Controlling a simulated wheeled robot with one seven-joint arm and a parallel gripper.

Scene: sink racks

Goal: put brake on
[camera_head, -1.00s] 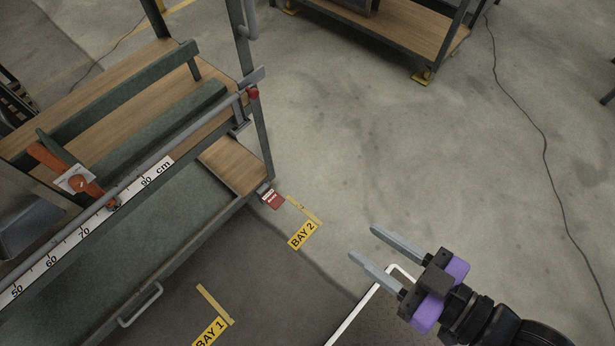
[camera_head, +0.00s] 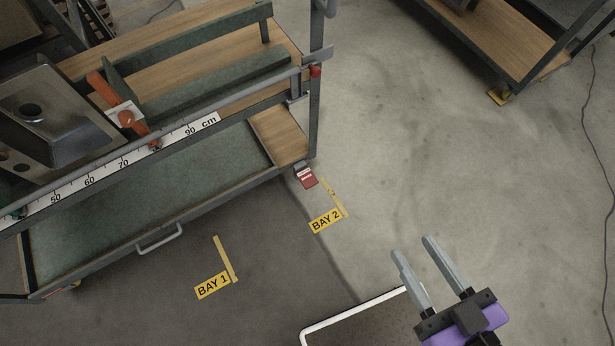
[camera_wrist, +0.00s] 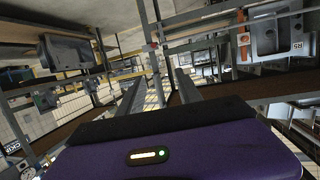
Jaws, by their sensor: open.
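A small red pedal with a white label (camera_head: 307,177), which looks like the brake, sits low at the right corner of the sink cart (camera_head: 285,172). Its label is too small to read and its caster is mostly hidden. My gripper (camera_head: 412,246) is at the lower right of the head view, open and empty, its two grey fingers pointing up and left. It is well apart from the pedal, to its right and nearer me. The wrist view shows the open fingers (camera_wrist: 158,78) with racks beyond; I cannot make out the pedal there.
The cart carries a metal sink (camera_head: 60,110), an orange lever clamp (camera_head: 118,105) and a ruler rail (camera_head: 105,172). Floor signs BAY 1 (camera_head: 213,285) and BAY 2 (camera_head: 325,221) lie in front. Another rack (camera_head: 510,40) stands back right. A cable runs along the right; the floor between is clear.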

